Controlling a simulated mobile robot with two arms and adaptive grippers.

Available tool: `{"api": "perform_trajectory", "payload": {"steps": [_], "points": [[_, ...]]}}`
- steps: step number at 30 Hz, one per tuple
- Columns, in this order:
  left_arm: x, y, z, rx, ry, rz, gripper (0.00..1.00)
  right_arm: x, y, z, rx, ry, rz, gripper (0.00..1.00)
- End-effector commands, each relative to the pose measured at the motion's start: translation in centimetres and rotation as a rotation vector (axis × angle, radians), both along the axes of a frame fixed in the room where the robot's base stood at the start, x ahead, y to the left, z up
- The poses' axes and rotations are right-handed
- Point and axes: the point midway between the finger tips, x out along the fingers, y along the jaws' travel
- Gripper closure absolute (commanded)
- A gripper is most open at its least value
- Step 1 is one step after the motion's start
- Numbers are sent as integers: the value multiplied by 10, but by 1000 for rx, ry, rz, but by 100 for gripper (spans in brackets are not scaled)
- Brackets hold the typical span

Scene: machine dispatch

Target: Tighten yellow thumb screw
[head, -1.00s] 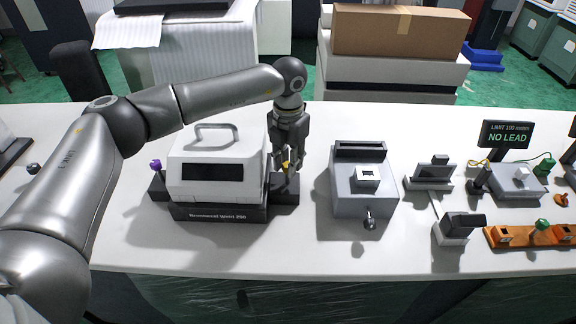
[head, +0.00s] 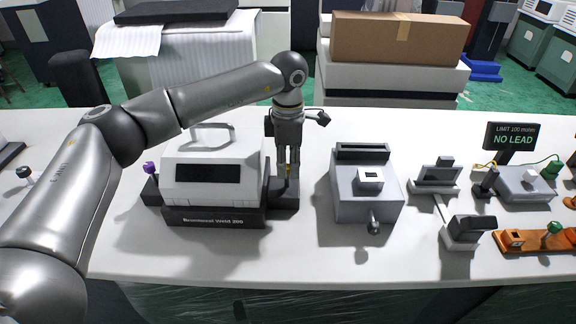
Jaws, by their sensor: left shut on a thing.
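The yellow thumb screw (head: 287,169) is a small yellow spot between my fingertips, mostly hidden by them. It stands on the dark block at the right side of the white machine (head: 208,199), labelled "Weld 200". My left gripper (head: 287,174) points down from above and is shut on the yellow thumb screw. A purple knob (head: 149,167) sits at the machine's left side. My right gripper does not show in the head view.
A grey box with a front lever (head: 367,205) stands to the right, with a clear gap between. Further right are a small stand (head: 437,180), a "NO LEAD" display (head: 512,140) and an orange base (head: 535,242). The table front is free.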

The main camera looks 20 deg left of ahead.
Motion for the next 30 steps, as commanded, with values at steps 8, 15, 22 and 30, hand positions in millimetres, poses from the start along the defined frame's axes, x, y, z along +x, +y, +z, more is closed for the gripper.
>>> {"api": "perform_trajectory", "payload": {"steps": [8, 15, 22, 30], "points": [[0, 0, 0, -1, -4, -260, 98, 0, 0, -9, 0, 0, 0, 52], [0, 0, 1, -1, -4, -485, 98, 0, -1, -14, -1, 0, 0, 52], [-1, 0, 1, -1, -5, -671, 98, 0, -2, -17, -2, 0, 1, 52], [-1, 0, 2, -1, -5, -817, 98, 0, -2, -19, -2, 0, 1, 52]]}}
